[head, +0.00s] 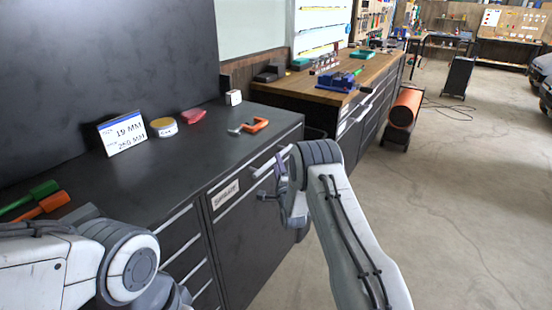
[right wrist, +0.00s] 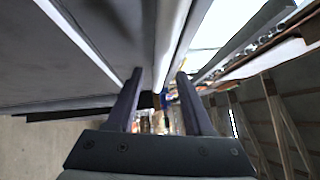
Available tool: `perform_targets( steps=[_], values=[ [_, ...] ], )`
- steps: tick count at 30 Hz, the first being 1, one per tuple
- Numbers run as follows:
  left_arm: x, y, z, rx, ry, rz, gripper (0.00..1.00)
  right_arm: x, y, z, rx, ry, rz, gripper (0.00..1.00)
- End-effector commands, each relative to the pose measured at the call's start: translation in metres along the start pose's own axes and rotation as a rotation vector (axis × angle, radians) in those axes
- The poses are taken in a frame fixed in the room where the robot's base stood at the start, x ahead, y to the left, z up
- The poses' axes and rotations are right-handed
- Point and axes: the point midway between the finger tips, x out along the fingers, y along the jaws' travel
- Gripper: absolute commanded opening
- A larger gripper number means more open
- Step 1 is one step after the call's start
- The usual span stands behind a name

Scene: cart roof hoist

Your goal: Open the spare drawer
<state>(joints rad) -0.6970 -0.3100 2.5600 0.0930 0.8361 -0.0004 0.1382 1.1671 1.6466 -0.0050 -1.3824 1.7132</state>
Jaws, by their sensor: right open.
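The spare drawer (head: 240,186) is the top drawer of the black cabinet, with a white label (head: 225,195) on its front. It looks shut, with its front flush with the cabinet. Its pale bar handle (head: 262,169) runs along the upper front, partly hidden by my right gripper. My right gripper (head: 269,179) is at the right part of this handle, jaws open. In the right wrist view its two fingers (right wrist: 160,100) lie either side of a pale bar (right wrist: 170,40); I cannot tell whether they touch it. My left arm is at lower left; its gripper is out of view.
On the black worktop (head: 190,150) are a sign (head: 122,134), a yellow-topped tin (head: 163,127), a red item (head: 193,117), an orange clamp (head: 256,125) and a small white box (head: 233,97). A wooden bench (head: 300,88) stands beyond. The floor (head: 450,200) at right is clear.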

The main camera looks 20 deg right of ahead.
Motion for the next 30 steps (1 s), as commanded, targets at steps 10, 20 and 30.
perform_targets(
  steps=[10, 20, 30],
  values=[
    [-0.004, 0.0, 0.0, 0.0, 0.0, 0.0, 0.5, 0.034, 0.0, 0.001, -0.001, -0.001, 0.001, 0.52],
    [-0.004, 0.0, 0.0, 0.0, 0.0, 0.0, 0.5, 0.036, 0.0, 0.001, -0.001, -0.001, 0.001, 0.44],
    [-0.004, 0.0, 0.0, 0.0, 0.0, 0.0, 0.5, 0.035, 0.0, 0.001, -0.001, 0.0, 0.002, 0.0]
  ],
)
